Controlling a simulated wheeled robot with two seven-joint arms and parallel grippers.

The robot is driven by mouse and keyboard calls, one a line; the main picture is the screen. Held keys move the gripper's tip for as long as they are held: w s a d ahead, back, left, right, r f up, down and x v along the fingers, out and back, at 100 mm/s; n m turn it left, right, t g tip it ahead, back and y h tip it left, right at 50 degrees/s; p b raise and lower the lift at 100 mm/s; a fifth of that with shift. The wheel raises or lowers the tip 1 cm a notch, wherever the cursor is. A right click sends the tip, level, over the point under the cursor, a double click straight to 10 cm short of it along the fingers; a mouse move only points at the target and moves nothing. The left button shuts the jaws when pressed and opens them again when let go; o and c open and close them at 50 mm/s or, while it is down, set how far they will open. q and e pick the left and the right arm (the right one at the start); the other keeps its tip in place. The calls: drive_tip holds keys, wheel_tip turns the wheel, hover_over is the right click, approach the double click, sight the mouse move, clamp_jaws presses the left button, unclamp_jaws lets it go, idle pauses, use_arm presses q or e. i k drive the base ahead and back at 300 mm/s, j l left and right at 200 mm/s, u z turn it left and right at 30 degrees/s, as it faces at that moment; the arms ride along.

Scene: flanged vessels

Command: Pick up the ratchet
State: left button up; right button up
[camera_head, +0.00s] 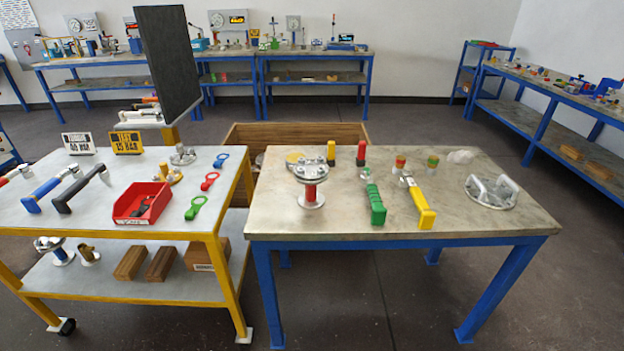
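Two long-handled tools with metal heads lie on the right table (330,224): a green-handled one (376,207) and a yellow-handled one (421,207). Their heads point to the back and the handles to the front. On the left cart lie a blue-handled tool (44,194) and a black-handled tool (79,189). Which of these is the ratchet I cannot tell at this size. Neither of my grippers is in view, and nothing is seen touching the tools.
A flanged vessel (311,180) stands left of the green handle. A round plate with handles (491,192) lies at right. The left cart (70,226) holds a red bin (142,204) and coloured ring-ended tools (196,207). The right table's front right is clear.

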sight(380, 213)
drive_tip(key=i+l, duration=0.2)
drive_tip(key=i, duration=0.35)
drive_tip(key=i+l, duration=0.2)
drive_tip(key=i, duration=0.3)
drive_tip(key=z, duration=0.05)
